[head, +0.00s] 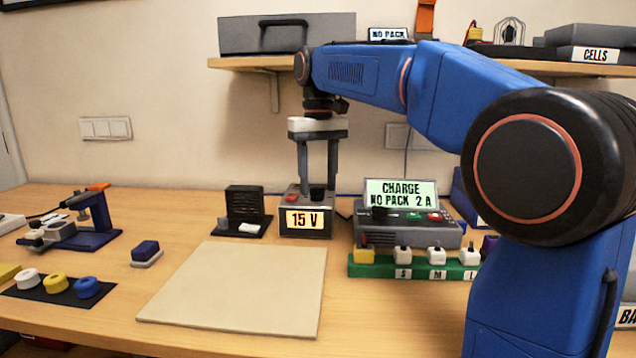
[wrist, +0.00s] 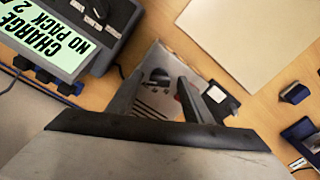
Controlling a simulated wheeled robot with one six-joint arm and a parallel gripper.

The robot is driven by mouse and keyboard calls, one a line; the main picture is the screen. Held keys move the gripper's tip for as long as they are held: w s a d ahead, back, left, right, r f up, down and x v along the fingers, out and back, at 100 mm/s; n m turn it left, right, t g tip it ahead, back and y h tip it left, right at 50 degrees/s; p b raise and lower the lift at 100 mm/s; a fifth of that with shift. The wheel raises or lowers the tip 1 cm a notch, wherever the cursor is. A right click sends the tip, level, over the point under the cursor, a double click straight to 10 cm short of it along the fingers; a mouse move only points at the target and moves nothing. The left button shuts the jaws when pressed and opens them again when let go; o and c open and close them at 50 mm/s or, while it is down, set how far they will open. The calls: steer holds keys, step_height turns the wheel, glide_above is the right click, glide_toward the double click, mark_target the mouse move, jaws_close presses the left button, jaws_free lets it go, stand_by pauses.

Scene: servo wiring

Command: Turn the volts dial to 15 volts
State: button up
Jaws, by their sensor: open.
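The power supply (head: 291,227) is a small grey box at the back middle of the bench. Its lit display (head: 305,219) reads 15 V. On its top are a red button (head: 293,198) and a black dial (head: 318,192). The dial also shows in the wrist view (wrist: 159,76), with printed lines beside it. My gripper (head: 318,180) points down just above the box, its two fingers apart. In the wrist view my gripper (wrist: 152,88) has one finger on each side of the dial. I cannot tell whether either finger touches it.
A charger (head: 410,228) reading CHARGE NO PACK 2 A stands close on the right, behind a green rack (head: 400,266) of labelled blocks. A black stand (head: 243,208) is close on the left. A beige mat (head: 240,290) lies clear in front.

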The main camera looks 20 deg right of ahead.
mark_target(318, 189)
step_height(318, 189, up, 11)
steer(key=shift+r, duration=0.2)
stand_by(0.6)
